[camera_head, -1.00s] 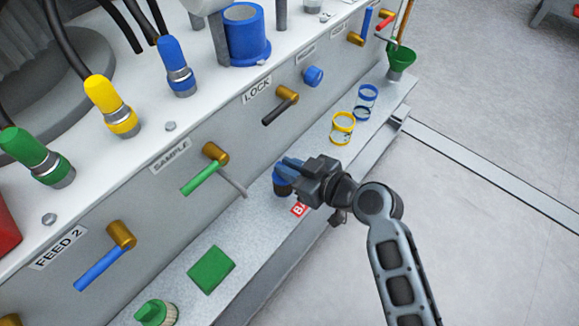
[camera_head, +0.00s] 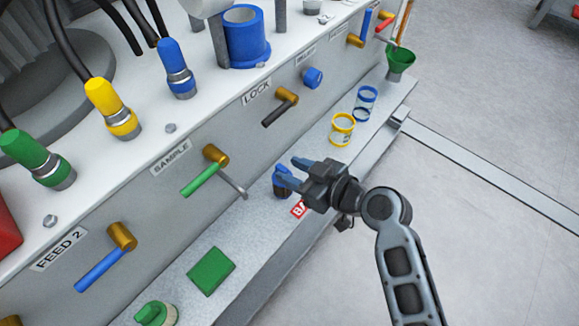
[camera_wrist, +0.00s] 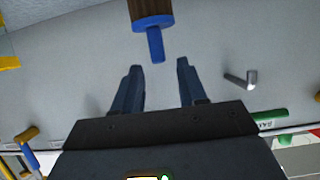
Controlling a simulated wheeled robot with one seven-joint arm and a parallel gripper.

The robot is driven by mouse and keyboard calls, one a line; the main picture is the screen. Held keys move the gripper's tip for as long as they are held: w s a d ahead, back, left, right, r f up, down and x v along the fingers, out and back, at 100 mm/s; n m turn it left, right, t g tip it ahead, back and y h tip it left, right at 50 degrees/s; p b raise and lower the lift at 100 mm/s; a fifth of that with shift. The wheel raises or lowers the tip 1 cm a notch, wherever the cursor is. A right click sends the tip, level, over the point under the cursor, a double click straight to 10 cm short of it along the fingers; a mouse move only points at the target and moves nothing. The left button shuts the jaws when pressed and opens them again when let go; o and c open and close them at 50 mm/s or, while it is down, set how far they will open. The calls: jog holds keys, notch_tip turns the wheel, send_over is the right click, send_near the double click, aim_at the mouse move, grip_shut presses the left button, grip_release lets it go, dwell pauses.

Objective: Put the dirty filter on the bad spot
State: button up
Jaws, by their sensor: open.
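The dirty filter (camera_head: 283,189), dark brown with a blue cap and handle, stands upright on the shelf below the SAMPLE and LOCK labels. A red marker with white letters starting "BA" (camera_head: 298,210) shows right in front of its base; I cannot tell how much of the marker lies under the filter. My gripper (camera_head: 292,172) is open and empty, its blue-grey fingers pointing at the filter's top. In the wrist view the blue handle and brown body (camera_wrist: 152,14) sit just beyond the spread fingertips (camera_wrist: 157,72), apart from them.
A green square (camera_head: 211,270) and a green-capped filter (camera_head: 156,314) are on the near shelf. A yellow-ringed cylinder (camera_head: 342,130), a blue-ringed one (camera_head: 365,102) and a green funnel (camera_head: 400,61) stand farther along. The green SAMPLE lever (camera_head: 202,180) juts out beside the filter.

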jog(key=v, duration=1)
jog(key=shift+p, duration=0.35)
jog(key=shift+s+d, duration=0.15)
jog(key=shift+s, duration=0.05)
jog(key=s+d+f+m+t+h, duration=0.2)
jog(key=s+d+m+h, duration=0.2)
jog(key=s+d, duration=0.3)
jog(key=s+d+f+m+t+h, duration=0.1)
jog(key=s+d+m+h, duration=0.25)
jog(key=s, duration=0.55)
jog(key=s+d+r+m+t+h, duration=0.3)
jog(key=s+r, duration=1.1)
jog(key=shift+d+t, duration=0.2)
jog(key=shift+t, duration=0.2)
